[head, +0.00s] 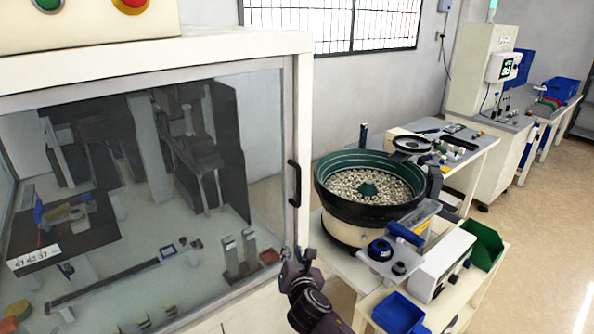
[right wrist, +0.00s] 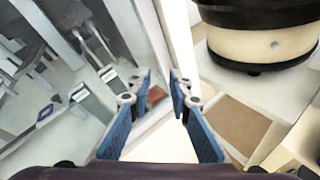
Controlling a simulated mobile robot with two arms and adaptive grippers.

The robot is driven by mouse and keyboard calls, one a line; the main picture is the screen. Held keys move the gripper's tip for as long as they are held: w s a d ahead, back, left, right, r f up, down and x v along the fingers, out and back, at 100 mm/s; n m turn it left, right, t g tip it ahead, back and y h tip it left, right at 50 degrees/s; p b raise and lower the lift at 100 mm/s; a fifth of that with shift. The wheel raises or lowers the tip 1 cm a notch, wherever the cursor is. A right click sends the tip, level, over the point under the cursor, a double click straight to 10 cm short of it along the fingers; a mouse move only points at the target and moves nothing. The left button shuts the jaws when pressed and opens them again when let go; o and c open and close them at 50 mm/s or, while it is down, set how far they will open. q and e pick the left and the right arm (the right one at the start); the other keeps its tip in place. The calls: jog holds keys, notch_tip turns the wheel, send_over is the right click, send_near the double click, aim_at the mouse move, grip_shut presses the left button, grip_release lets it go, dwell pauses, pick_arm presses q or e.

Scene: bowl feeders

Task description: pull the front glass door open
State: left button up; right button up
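The front glass door (head: 150,190) of the white enclosure is a large pane in a pale frame, and it looks closed. Its black vertical handle (head: 293,183) is on the right side of the door frame. My right gripper (head: 299,256) is below the handle, apart from it, near the door's lower right corner. In the right wrist view its two blue-padded fingers (right wrist: 160,85) stand apart with nothing between them. The glass (right wrist: 75,60) lies to their left. I do not make out the handle in that view. My left gripper is not in view.
A green-rimmed bowl feeder (head: 368,190) full of small parts stands right of the enclosure. Blue bins (head: 398,313) and a green bin (head: 487,245) sit on a cart at the lower right. Open floor (head: 545,210) lies farther right.

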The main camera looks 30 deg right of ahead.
aim_at(299, 181)
notch_tip(299, 181, up, 19)
jog(key=d+n+t+h, duration=0.2)
jog(key=n+t+h, duration=0.1)
jog(key=n, duration=0.1)
jog(key=x, duration=0.2)
jog(key=p+x, duration=0.1)
jog(key=x, duration=0.2)
jog(key=p+x, duration=0.1)
jog(key=x, duration=0.1)
jog(key=shift+w+d+f, duration=0.1)
jog(key=shift+d+f, duration=0.15)
jog(key=shift+f, duration=0.05)
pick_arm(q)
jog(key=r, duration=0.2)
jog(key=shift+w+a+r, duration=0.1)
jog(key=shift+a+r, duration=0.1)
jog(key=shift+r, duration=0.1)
pick_arm(e)
grip_shut()
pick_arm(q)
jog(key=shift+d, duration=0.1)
